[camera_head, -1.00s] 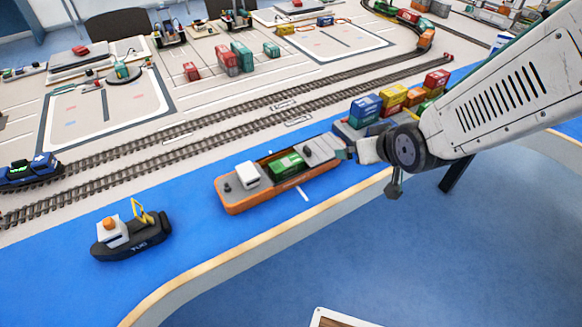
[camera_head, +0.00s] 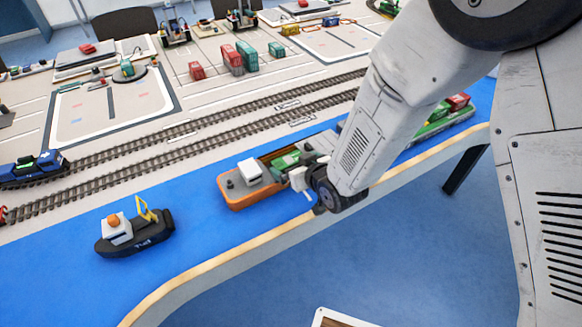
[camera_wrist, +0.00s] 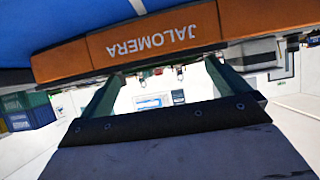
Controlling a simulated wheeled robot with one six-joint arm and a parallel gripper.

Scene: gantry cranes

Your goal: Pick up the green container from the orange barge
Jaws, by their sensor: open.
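The green container (camera_head: 284,160) sits in the hold of the orange barge (camera_head: 245,201), which floats on the blue strip of the table. My arm and gripper partly cover the barge's right end in the head view. My gripper (camera_head: 300,178) is at the near right side of the barge, close to the container but apart from it. In the wrist view the barge's side (camera_wrist: 70,62), lettered JALOMERA, appears upside down beyond my open, empty gripper (camera_wrist: 165,72). The green container cannot be made out there.
A black tug (camera_head: 135,240) lies left of the barge. A ship with containers (camera_head: 440,112) lies to the right, partly behind my arm; stacked containers (camera_wrist: 30,115) show in the wrist view. Rail tracks (camera_head: 180,140) run behind. The table's wooden edge (camera_head: 215,263) is in front.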

